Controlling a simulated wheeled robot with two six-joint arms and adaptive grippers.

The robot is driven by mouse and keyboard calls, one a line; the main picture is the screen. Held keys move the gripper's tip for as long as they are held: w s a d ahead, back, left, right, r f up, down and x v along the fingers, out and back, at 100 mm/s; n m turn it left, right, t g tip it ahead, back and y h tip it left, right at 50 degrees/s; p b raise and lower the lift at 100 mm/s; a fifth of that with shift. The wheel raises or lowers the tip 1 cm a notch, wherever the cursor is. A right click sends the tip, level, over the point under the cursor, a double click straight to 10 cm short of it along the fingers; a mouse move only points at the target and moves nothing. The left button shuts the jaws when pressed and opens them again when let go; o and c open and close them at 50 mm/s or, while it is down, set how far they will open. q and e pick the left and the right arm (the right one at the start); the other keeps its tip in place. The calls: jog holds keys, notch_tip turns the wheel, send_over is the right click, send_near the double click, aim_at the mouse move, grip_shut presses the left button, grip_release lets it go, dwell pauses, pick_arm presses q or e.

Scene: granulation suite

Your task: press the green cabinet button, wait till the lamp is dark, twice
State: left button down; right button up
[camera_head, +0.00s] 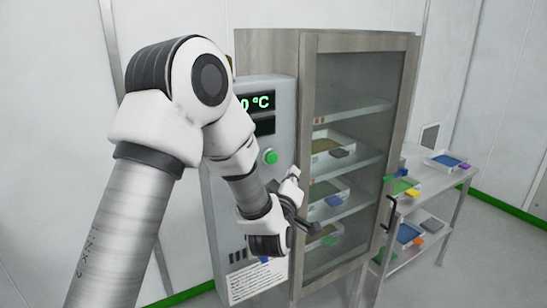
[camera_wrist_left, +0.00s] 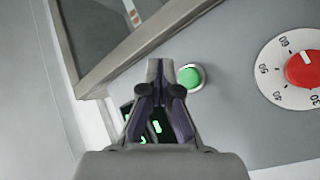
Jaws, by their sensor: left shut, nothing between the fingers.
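The green button (camera_head: 271,157) is on the grey control panel (camera_head: 284,95) at the left of the cabinet. It also shows in the left wrist view (camera_wrist_left: 190,77), just right of my fingertips. My left gripper (camera_wrist_left: 155,68) is shut and empty, pointing at the panel beside the button. I see no clear contact with the button. In the head view, my left gripper (camera_head: 308,224) shows small and dark, below and right of the button. A separate lamp is not clearly visible. My right gripper is out of view.
A red dial (camera_wrist_left: 304,69) with numbers is on the panel. A green-lit display (camera_head: 256,102) is above the button. The glass cabinet door (camera_head: 352,85) with a dark handle (camera_head: 391,213) is right of the panel. A metal trolley (camera_head: 450,181) with trays stands farther right.

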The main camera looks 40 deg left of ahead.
aim_at(278, 157)
pick_arm(q)
jog(key=shift+w+a+p, duration=0.15)
jog(key=shift+w+a, duration=0.25)
jog(key=shift+a, duration=0.55)
jog(key=shift+w+a+p, duration=0.2)
jog(key=shift+w+a, duration=0.15)
jog(key=shift+a, duration=0.55)
jog(key=shift+w+a+p, duration=0.15)
jog(key=shift+w+a, duration=0.25)
jog(key=shift+a, duration=0.55)
jog(key=shift+w+a, duration=0.1)
jog(key=shift+a, duration=0.3)
jog(key=shift+w+a, duration=0.2)
jog(key=shift+a, duration=0.25)
jog(key=shift+d, duration=0.15)
jog(key=shift+s+d+b, duration=0.35)
jog(key=shift+d+b, duration=0.25)
jog(key=shift+d, duration=0.1)
